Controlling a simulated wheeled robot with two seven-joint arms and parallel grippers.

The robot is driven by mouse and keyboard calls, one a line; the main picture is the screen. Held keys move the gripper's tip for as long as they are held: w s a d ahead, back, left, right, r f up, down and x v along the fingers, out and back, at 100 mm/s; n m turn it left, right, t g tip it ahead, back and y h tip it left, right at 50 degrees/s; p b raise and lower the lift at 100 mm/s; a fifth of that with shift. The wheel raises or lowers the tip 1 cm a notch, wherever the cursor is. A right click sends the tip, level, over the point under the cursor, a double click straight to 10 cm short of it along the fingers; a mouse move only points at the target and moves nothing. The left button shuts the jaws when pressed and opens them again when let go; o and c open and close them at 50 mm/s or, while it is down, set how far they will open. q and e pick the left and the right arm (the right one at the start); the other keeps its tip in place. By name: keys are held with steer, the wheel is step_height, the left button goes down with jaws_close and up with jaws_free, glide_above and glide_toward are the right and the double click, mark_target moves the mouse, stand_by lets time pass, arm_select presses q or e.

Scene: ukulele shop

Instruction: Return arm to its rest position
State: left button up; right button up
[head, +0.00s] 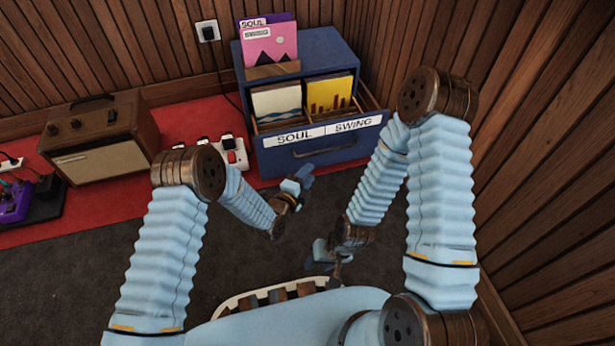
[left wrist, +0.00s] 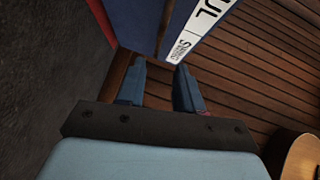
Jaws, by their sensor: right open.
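My left arm comes in from the left, and its gripper (head: 299,182) is in front of the blue drawer cabinet, above the dark floor. In the left wrist view the left gripper (left wrist: 160,75) has its two fingers apart with nothing between them. My right arm comes in from the right and bends back toward my body. Its gripper (head: 322,258) is low, near my base, open and with nothing seen in it. Its fingertips are small and partly hard to make out.
The blue cabinet (head: 300,52) has its drawer (head: 325,150) pulled out, with records inside and a pink sleeve (head: 271,47) on top. A brown amplifier (head: 100,135) stands on the red strip at left. Wooden wall (head: 545,150) is close at right. Dark floor (head: 255,265) is clear.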

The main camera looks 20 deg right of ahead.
arm_select(q)
steer(key=s+a+f+n+g+y, duration=0.3)
steer(key=s+a+n, duration=0.1)
steer(key=a+n, duration=0.4)
steer(key=s+a+f+n+g+y, duration=0.2)
steer(key=s+a+f+n+y, duration=0.15)
steer(key=a+n, duration=0.55)
steer(key=s+a+n+g, duration=0.1)
steer(key=s+a, duration=0.1)
steer(key=s, duration=0.1)
steer(key=s+a+n+g, duration=0.1)
steer(key=s+a+n, duration=0.1)
steer(key=s+a, duration=0.1)
steer(key=s+a+n+g+y, duration=0.1)
steer(key=s+a, duration=0.2)
steer(key=shift+s+f+n, duration=0.15)
steer(key=shift+f+n, duration=0.2)
steer(key=shift+n, duration=0.05)
steer(key=s+a+r+n+g, duration=0.25)
steer(key=s+n, duration=0.35)
steer(key=s, duration=0.3)
step_height(320, 180, up, 16)
steer(key=m+p, duration=0.1)
steer(key=p, duration=1.6)
steer(key=shift+w+d+p, duration=0.15)
steer(key=shift+w+p, duration=0.05)
steer(key=shift+p, duration=0.15)
steer(key=shift+g, duration=0.25)
